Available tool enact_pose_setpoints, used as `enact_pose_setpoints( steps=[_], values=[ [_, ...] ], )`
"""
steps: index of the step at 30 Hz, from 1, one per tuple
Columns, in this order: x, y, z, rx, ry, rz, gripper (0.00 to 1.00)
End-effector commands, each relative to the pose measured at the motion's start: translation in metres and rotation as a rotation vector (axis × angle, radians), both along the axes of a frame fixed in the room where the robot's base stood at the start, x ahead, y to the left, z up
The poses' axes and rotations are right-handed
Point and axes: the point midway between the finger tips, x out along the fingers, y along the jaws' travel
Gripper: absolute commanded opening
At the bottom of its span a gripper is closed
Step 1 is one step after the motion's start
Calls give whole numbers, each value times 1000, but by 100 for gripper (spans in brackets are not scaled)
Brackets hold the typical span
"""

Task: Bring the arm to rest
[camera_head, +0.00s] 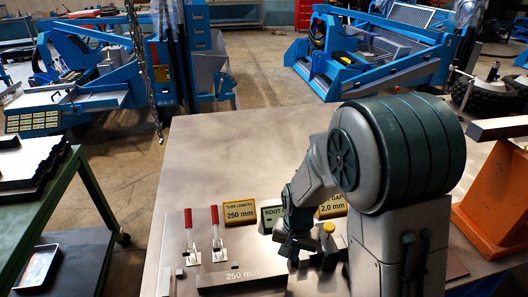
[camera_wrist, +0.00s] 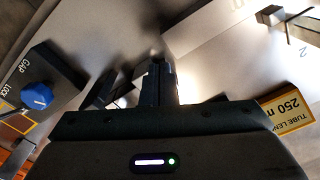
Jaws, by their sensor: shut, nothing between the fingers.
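My arm reaches over the grey metal table (camera_head: 200,150) from the right in the head view. My gripper (camera_head: 293,256) points down above the table's front part, close to the dark bar marked 250 mm (camera_head: 242,278). In the wrist view my gripper (camera_wrist: 160,75) has its dark fingers together, with nothing seen between them. The arm covers part of the table and of the signs behind it.
Two red-handled clamps (camera_head: 217,232) stand left of my gripper. A yellow tube length sign (camera_head: 240,212) stands behind. A yellow-topped piece (camera_head: 328,228) is close on the right. A blue knob (camera_wrist: 37,95) sits on a dark block. The table's far left is clear.

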Motion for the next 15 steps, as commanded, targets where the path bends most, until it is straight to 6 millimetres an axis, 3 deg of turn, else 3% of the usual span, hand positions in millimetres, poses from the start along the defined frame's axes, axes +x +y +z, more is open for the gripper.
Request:
enact_pose_setpoints(
  steps=[5,15],
  values=[
    [-2,-7,17,12,-16,10,0],
    [-37,-54,103,48,-116,101,0]
  ],
)
